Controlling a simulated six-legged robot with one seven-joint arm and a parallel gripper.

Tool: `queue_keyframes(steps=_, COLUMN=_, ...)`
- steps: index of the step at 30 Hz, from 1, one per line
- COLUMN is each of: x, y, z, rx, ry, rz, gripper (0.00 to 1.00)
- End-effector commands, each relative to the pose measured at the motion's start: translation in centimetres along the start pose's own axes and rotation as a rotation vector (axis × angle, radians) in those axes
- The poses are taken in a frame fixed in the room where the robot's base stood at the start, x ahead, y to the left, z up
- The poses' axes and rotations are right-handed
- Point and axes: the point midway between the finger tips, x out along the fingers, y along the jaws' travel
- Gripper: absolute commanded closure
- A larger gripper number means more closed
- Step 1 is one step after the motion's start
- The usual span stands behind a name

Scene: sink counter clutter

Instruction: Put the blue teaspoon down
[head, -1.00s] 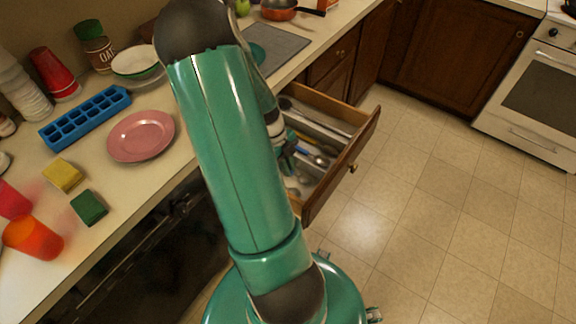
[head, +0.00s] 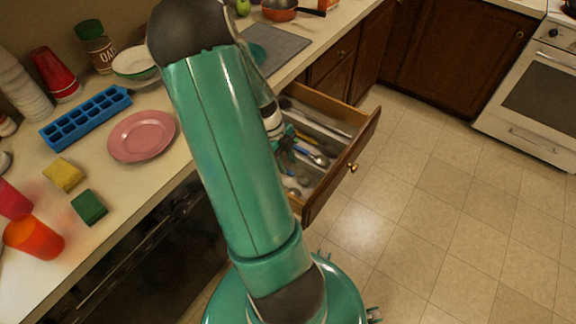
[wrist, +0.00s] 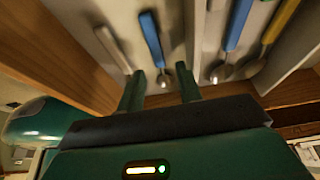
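The open drawer (head: 345,150) holds several spoons in its compartments. In the wrist view, a small blue-handled spoon (wrist: 152,38), apparently the blue teaspoon, lies in a compartment with its bowl towards me. My gripper (wrist: 160,72) is open, with its two green fingers apart on either side of that spoon's bowl. Neither finger is seen pressing on it. In the head view my gripper (head: 286,150) is over the drawer, partly hidden by my arm, and I cannot single out the teaspoon there.
Across a divider (wrist: 194,45) lie another blue-handled spoon (wrist: 238,25) and a yellow-handled spoon (wrist: 281,20). A pale-handled spoon (wrist: 112,46) lies left of the teaspoon. The counter holds a pink plate (head: 141,136), blue ice tray (head: 86,117) and orange cup (head: 35,237). The floor is clear.

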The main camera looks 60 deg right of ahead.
Motion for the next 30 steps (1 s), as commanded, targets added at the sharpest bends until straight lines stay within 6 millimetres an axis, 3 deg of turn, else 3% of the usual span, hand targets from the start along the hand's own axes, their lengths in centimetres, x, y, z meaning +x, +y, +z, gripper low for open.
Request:
queue_keyframes(steps=6, x=-5.0, y=0.0, z=0.1, rx=-0.003, ry=-0.004, rz=-0.004, gripper=0.65)
queue_keyframes(steps=12, x=-8.5, y=0.0, z=0.1, rx=-0.002, ry=-0.003, rz=-0.002, gripper=0.65)
queue_keyframes(steps=25, x=-10.0, y=0.3, z=0.2, rx=-0.025, ry=-0.009, rz=-0.001, gripper=0.65)
queue_keyframes(steps=30, x=-13.0, y=3.9, z=1.7, rx=-0.301, ry=-0.098, rz=-0.024, gripper=0.65)
